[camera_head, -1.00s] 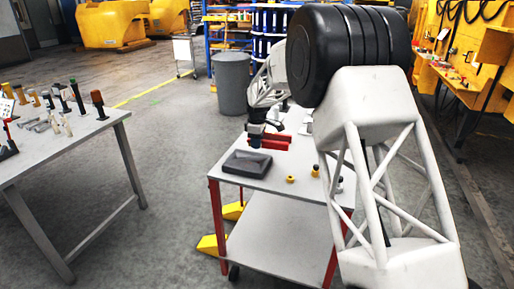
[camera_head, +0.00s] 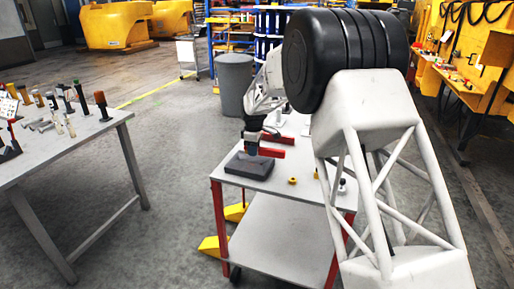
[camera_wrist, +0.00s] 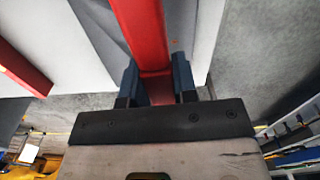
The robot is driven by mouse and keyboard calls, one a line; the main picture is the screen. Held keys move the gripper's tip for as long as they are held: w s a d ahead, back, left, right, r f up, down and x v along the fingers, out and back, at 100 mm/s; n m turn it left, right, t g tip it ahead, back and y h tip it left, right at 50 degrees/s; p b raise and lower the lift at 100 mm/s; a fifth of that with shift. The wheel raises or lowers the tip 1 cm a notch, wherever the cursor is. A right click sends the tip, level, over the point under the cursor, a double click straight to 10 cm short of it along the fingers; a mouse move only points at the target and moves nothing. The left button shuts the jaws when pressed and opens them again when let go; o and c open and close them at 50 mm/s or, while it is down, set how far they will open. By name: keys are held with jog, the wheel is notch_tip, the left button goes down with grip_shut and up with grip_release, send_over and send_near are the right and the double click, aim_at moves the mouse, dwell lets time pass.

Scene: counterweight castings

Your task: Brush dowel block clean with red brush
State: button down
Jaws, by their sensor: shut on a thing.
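The dowel block appears to be the dark grey block (camera_head: 249,166) on the white top of the cart in the head view. My gripper (camera_head: 252,151) is pointing down at the block's far edge; I cannot tell whether they touch. In the wrist view its two fingers (camera_wrist: 155,85) are shut on a red bar-shaped thing (camera_wrist: 142,30), which I take for the red brush. In the head view the brush (camera_head: 271,153) sticks out to the right of the gripper. Its bristles are not clear, and neither is any dirt on the block.
A second red bar (camera_head: 279,138) lies behind, also seen at left in the wrist view (camera_wrist: 22,68). Small yellow pieces (camera_head: 292,181) stand on the cart top (camera_head: 262,183), right of the block. A grey table (camera_head: 60,150) with several tools stands at left, apart from the cart.

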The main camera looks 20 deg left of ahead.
aim_at(255, 168)
jog(key=shift+s+a+f, duration=0.15)
jog(key=shift+s+f, duration=0.05)
jog(key=shift+s, duration=0.05)
dwell(0.3)
jog(key=shift+f, duration=2.4)
jog(key=shift+f, duration=0.65)
jog(key=shift+d, duration=0.2)
jog(key=shift+d, duration=0.35)
jog(key=shift+d, duration=0.1)
jog(key=shift+f, duration=0.1)
